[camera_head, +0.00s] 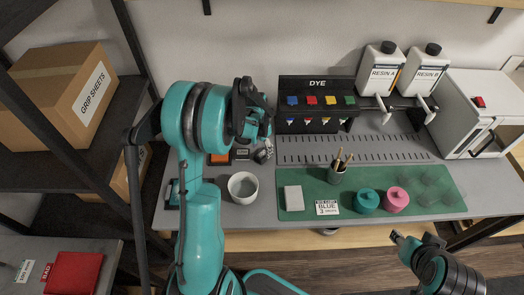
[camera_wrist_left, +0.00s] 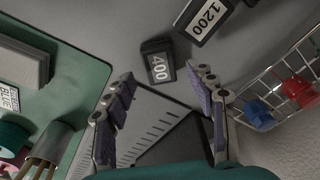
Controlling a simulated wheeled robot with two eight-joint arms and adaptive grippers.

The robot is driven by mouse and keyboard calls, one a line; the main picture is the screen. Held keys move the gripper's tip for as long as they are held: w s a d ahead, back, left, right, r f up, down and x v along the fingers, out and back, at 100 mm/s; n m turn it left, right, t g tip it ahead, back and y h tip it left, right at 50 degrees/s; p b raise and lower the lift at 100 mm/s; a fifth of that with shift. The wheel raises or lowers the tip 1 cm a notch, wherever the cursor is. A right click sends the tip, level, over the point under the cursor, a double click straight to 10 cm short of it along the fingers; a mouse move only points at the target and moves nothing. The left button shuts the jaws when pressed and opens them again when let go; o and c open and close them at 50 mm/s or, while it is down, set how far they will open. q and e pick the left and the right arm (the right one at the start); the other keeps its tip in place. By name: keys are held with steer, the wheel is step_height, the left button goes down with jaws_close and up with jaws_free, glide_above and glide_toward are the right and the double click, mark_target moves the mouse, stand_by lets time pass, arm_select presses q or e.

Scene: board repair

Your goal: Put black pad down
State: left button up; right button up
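A small black pad marked 400 (camera_wrist_left: 158,68) lies on the grey bench in the left wrist view. A second black block marked 1200 (camera_wrist_left: 208,20) lies beside it, toward the upper right. My left gripper (camera_wrist_left: 168,76) has its two fingers wide apart, with the 400 pad just past the fingertips. Nothing is visibly clamped between them. In the head view my left gripper (camera_head: 262,122) hangs over the bench, left of the dye rack, and partly hides the small dark blocks (camera_head: 218,158) below. My right gripper (camera_head: 410,242) is low at the right, its finger gap unclear.
A dye rack (camera_head: 316,84) stands at the back, beside a slotted plate (camera_head: 380,149). A green mat (camera_head: 440,205) bears a brush cup (camera_head: 337,174), a grey block (camera_head: 293,197) and teal and pink jars. A white cup (camera_head: 243,187) stands left. A wire basket (camera_wrist_left: 275,90) is close to one finger.

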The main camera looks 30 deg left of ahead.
mark_target(260, 156)
arm_select(q)
steer(key=s+d+r+n+t+p, duration=0.1)
steer(key=s+d+r, duration=0.25)
steer(key=r, duration=0.45)
steer(key=s+d+r+t+p, duration=0.1)
steer(key=s+d+r, duration=0.25)
steer(key=r, duration=0.55)
steer(key=s+d+r+n+t, duration=0.1)
steer(key=s+d+r+t, duration=0.1)
steer(key=s+d, duration=0.6)
steer(key=s+t, duration=0.1)
steer(key=s, duration=0.2)
steer(key=shift+s+d+r+n+t, duration=0.15)
steer(key=shift+d+r+n+t, duration=0.15)
steer(key=shift+r+t, duration=0.1)
